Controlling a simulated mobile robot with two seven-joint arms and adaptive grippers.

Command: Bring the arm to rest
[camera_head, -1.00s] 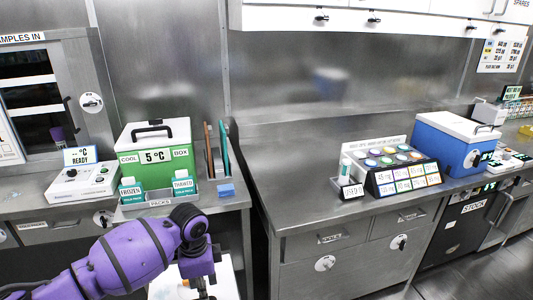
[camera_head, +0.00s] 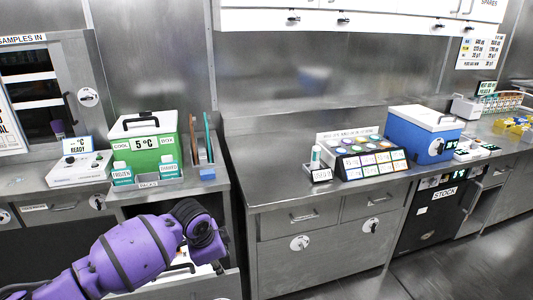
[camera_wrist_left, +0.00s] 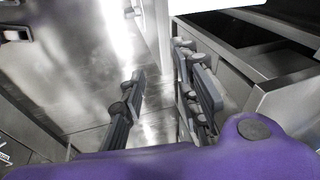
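My left arm (camera_head: 135,250), purple with dark bands, comes in from the lower left of the head view and is bent in front of the left counter. Its gripper is hidden behind the wrist in the head view. In the left wrist view my left gripper (camera_wrist_left: 167,85) has its two dark fingers spread apart, with nothing between them. The metal floor and a cabinet side lie beyond the fingers. My right arm and gripper are in neither view.
The left counter holds a green cool box (camera_head: 146,147), a white device (camera_head: 79,169) and bottles. The right counter (camera_head: 265,181) has a bare left part, then a rack of coloured lids (camera_head: 362,155) and a blue box (camera_head: 423,136). Open floor (camera_head: 455,255) lies at the lower right.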

